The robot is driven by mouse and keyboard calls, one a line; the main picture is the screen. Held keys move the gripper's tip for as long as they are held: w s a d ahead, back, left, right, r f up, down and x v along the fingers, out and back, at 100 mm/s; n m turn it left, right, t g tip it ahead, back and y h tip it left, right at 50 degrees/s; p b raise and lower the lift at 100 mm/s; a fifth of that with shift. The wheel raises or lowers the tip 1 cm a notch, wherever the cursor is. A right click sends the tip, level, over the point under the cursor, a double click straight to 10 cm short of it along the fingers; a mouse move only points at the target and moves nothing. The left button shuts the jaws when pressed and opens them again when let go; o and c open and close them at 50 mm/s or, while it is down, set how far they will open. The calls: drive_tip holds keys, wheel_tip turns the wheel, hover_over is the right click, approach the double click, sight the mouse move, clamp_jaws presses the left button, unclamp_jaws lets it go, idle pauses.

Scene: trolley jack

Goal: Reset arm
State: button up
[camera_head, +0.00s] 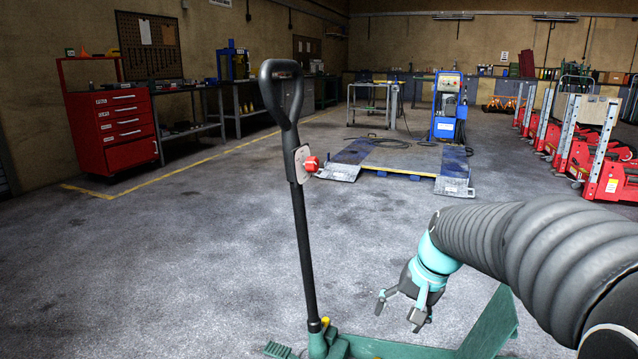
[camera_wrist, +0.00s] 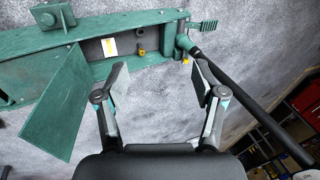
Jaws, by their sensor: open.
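The trolley jack's green body (camera_head: 400,348) stands on the floor at the bottom of the head view. Its black handle (camera_head: 303,235) rises nearly upright from it, with a loop grip on top and a red knob (camera_head: 311,164) on a plate below the loop. My gripper (camera_head: 397,311) is open and empty, above and to the right of the handle's base, apart from the handle. In the wrist view my gripper (camera_wrist: 161,86) has its fingers spread, the green jack body (camera_wrist: 85,45) beyond them and the black handle (camera_wrist: 245,105) to the right.
A red tool cabinet (camera_head: 128,130) stands at the left. A blue machine (camera_head: 447,107) and a low platform (camera_head: 395,160) stand further back. Several red jacks (camera_head: 612,172) line the right side. The grey floor (camera_head: 190,260) left of the handle is clear.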

drive_tip(key=s+r+n+t+h, duration=0.2)
drive_tip(key=s+n+t+h, duration=0.1)
drive_tip(key=s, duration=1.7)
drive_tip(key=shift+s+r+n, duration=0.3)
drive_tip(key=shift+r+n, duration=0.1)
drive_tip(key=shift+n, duration=0.1)
